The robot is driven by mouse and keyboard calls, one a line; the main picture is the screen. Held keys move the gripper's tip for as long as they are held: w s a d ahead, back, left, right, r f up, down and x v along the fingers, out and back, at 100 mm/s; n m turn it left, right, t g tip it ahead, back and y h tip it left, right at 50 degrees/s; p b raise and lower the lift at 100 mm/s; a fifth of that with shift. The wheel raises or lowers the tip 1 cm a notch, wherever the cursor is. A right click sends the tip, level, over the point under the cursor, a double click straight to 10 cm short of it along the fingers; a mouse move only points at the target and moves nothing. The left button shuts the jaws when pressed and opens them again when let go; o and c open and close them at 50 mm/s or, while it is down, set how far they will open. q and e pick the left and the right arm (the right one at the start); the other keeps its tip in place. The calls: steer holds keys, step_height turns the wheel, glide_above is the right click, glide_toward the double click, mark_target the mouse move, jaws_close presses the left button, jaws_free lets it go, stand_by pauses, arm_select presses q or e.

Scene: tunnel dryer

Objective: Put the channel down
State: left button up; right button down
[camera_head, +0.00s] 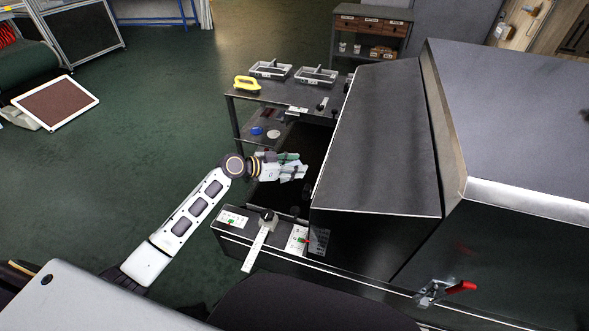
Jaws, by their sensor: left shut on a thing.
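My left gripper (293,168) reaches in from the left, above the dark opening at the left end of the dryer (385,135). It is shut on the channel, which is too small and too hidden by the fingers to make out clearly. I cannot tell whether the channel touches anything below. My right gripper is not in view.
A dark table (330,93) behind the opening holds two grey trays (270,69) (316,75) and a yellow-handled tool (246,84). On the near ledge lie a pale bar (256,250) with a black knob and labelled cards (232,218). A red-handled clamp (440,290) sits at front right.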

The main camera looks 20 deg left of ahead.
arm_select(q)
steer(key=shift+f, duration=0.6)
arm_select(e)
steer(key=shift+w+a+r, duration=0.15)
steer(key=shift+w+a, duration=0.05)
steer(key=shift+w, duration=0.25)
arm_select(q)
steer(key=shift+f, duration=0.1)
steer(key=o, duration=1.1)
